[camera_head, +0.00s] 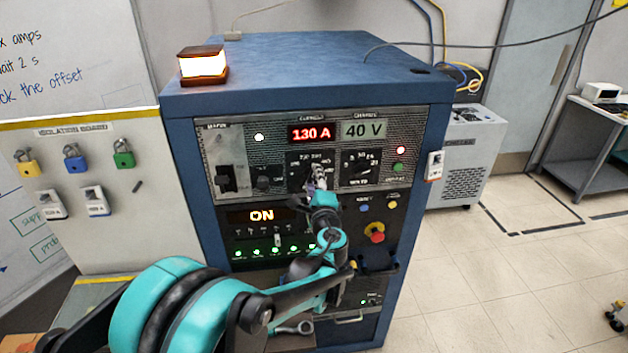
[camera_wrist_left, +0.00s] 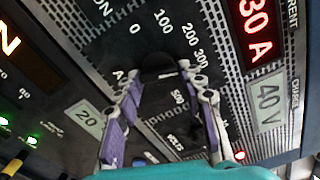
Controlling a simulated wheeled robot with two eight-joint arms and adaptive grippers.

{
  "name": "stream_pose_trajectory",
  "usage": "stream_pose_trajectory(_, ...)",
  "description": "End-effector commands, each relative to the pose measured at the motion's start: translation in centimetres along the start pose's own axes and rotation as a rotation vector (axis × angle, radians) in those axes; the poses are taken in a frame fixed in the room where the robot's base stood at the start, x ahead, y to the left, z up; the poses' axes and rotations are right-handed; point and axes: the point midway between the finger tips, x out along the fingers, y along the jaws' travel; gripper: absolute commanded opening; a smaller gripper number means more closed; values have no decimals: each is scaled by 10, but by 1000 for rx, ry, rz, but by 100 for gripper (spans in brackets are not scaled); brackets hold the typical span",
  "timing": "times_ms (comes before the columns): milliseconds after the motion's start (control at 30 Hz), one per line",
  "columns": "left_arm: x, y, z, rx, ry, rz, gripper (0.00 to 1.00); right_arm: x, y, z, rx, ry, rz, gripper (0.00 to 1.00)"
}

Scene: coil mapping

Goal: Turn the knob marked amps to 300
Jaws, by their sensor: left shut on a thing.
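The amps knob (camera_wrist_left: 158,74) is black, on the upper panel of a blue cabinet (camera_head: 180,130). In the wrist view, white marks 0, 100, 200, 300 and 500 stand around it. My left gripper (camera_wrist_left: 162,85) is shut on the knob, one purple-padded finger on each side. In the head view the gripper (camera_head: 318,184) covers much of the knob, and its pointer cannot be read. The red current display (camera_head: 311,133) reads 130 A; it is partly cut off in the wrist view (camera_wrist_left: 257,30). My right gripper is not in view.
A second black knob (camera_head: 360,166) sits just right, below the 40 V display (camera_head: 364,130). A red emergency button (camera_head: 375,232) is lower right. An orange ON display (camera_head: 262,215) and lit green lamps are below. A lit beacon (camera_head: 203,65) stands on top.

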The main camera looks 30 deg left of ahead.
Motion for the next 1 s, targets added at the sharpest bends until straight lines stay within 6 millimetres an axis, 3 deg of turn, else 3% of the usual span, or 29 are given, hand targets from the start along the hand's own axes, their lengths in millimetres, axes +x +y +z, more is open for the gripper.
stream_pose_trajectory(367,0,0,0,2,1,0,10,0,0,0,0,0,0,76)
stream_pose_trajectory(400,0,0,0,2,1,0,47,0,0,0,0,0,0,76)
stream_pose_trajectory(467,0,0,0,2,1,0,60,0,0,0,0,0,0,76)
stream_pose_trajectory(800,-3,0,0,2,1,0,60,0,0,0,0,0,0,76)
stream_pose_trajectory(1000,-32,0,-1,2,3,-1,60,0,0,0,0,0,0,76)
